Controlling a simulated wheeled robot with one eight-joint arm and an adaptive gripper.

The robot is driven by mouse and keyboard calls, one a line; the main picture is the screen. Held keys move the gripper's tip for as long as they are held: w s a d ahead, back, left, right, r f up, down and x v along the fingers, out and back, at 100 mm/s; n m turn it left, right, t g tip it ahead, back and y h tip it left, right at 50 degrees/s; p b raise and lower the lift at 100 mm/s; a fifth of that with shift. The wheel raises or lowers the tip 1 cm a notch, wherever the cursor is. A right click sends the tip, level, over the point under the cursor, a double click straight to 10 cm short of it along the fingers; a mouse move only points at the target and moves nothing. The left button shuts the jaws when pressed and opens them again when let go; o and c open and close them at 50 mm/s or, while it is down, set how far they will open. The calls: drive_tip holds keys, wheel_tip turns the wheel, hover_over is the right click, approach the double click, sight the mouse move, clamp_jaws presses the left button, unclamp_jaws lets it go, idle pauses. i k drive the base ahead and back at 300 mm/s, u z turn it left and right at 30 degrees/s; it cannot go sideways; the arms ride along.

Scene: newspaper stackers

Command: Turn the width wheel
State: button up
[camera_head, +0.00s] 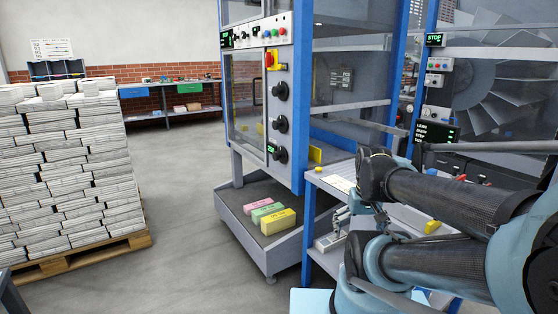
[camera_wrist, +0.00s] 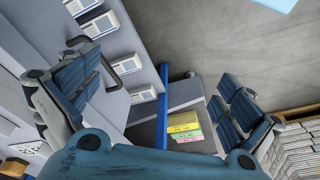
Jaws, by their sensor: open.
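Three black wheels stand one above another on the pale front panel of the blue-framed machine in the head view: an upper wheel (camera_head: 280,90), a middle wheel (camera_head: 280,124) and a lower wheel (camera_head: 277,152). I cannot read which one is the width wheel. A small green-lit display sits beside the lowest one. My gripper (camera_wrist: 172,82) shows in the wrist view with its two blue-grey fingers wide apart and nothing between them. It is apart from the wheels. In the head view my arm is at the right, and I cannot make out the fingers clearly.
A red-and-yellow switch (camera_head: 270,59) sits above the wheels. A tray (camera_head: 235,223) below the machine holds pink, green and yellow blocks (camera_head: 277,221). A stack of newspapers (camera_head: 75,165) stands on a pallet at left. A side table (camera_head: 323,178) adjoins the machine. The grey floor between is clear.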

sight(281, 155)
drive_tip(key=u, duration=0.45)
drive_tip(key=k, duration=1.05)
drive_tip(key=u, duration=1.05)
drive_tip(key=i, duration=1.1)
drive_tip(key=z, duration=0.85)
drive_tip(key=i, duration=0.65)
drive_tip(key=u, duration=1.05)
